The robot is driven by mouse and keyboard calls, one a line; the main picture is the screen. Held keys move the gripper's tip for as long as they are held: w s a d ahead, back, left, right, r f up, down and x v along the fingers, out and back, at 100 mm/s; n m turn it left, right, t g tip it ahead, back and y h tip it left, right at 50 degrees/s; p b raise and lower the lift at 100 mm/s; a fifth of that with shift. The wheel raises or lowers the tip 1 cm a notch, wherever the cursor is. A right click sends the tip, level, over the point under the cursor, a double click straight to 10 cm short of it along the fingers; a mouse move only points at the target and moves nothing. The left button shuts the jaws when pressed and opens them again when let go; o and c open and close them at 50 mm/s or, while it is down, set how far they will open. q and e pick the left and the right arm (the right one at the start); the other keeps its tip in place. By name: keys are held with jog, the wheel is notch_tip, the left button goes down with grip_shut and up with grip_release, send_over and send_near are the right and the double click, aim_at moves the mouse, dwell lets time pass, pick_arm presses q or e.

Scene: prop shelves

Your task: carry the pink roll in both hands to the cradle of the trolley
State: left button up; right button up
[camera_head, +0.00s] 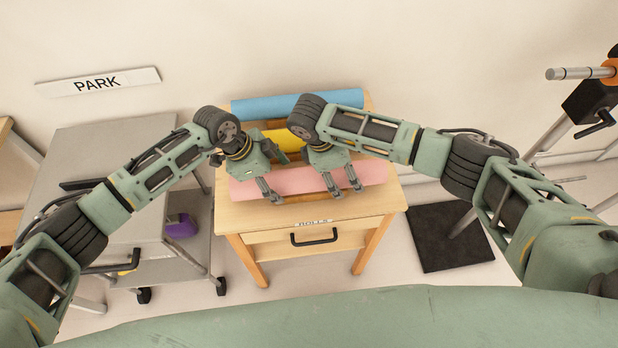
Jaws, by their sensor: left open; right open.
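The pink roll (300,182) lies across the front of a small wooden table (285,217) whose drawer is labelled ROLLS. My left gripper (273,197) is open, with its fingers over the middle-left part of the roll. My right gripper (344,191) is open, with its fingers over the roll to the right of the left one. I cannot tell whether the fingers touch the roll. The trolley (100,135) is likely the grey wheeled cart on the left, under the PARK sign. My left arm covers part of it and I cannot make out a cradle.
A blue roll (265,106) and a yellow roll (282,138) lie behind the pink one. A purple object (181,226) sits on the cart's lower shelf. A black mat (446,237) and a stand with a bar (581,73) are on the right.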

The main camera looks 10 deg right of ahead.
pick_arm(q)
jog(key=shift+x, duration=0.85)
pick_arm(e)
jog(key=shift+x, duration=0.85)
pick_arm(q)
jog(key=shift+w, duration=0.1)
pick_arm(e)
jog(key=shift+w, duration=0.1)
pick_arm(q)
jog(key=shift+c, duration=0.3)
pick_arm(e)
jog(key=shift+c, duration=0.3)
pick_arm(q)
jog(key=shift+c, duration=0.9)
pick_arm(e)
jog(key=shift+r, duration=0.1)
jog(key=shift+c, duration=0.9)
pick_arm(q)
jog(key=c, duration=1.6)
pick_arm(e)
jog(key=c, duration=1.5)
pick_arm(q)
jog(key=shift+o, duration=0.2)
jog(key=shift+r, duration=0.1)
pick_arm(e)
jog(key=shift+c, duration=0.2)
